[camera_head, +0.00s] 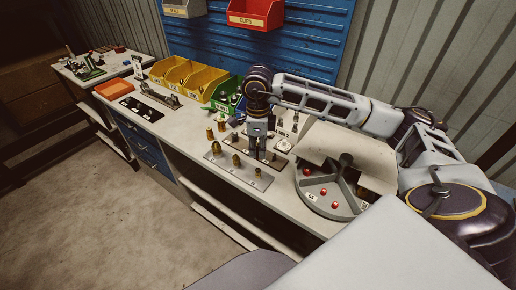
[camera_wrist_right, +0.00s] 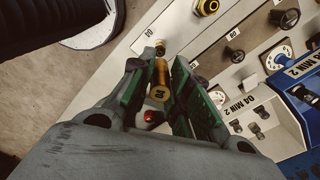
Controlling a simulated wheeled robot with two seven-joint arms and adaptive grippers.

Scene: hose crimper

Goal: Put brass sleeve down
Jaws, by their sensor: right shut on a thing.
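My right gripper (camera_head: 257,152) points down over the bench, at the grey plate (camera_head: 228,168) that carries several brass pieces. In the right wrist view its green-padded fingers (camera_wrist_right: 158,72) are shut on a brass sleeve (camera_wrist_right: 160,80). A small brass piece (camera_wrist_right: 160,46) shows just beyond the fingertips; I cannot tell whether it touches the sleeve. In the head view I cannot make out the held sleeve behind the fingers. Other brass pieces stand on the plate, including one at its left (camera_head: 216,148) and one at its front (camera_head: 258,174). My left gripper is not in view.
A round divided tray (camera_head: 333,211) with red balls is right of the gripper. Green (camera_head: 224,93) and yellow (camera_head: 174,72) bins stand behind, below a blue panel (camera_head: 313,45). An orange tray (camera_head: 118,88) is farther left. Several small fittings stand close around the gripper.

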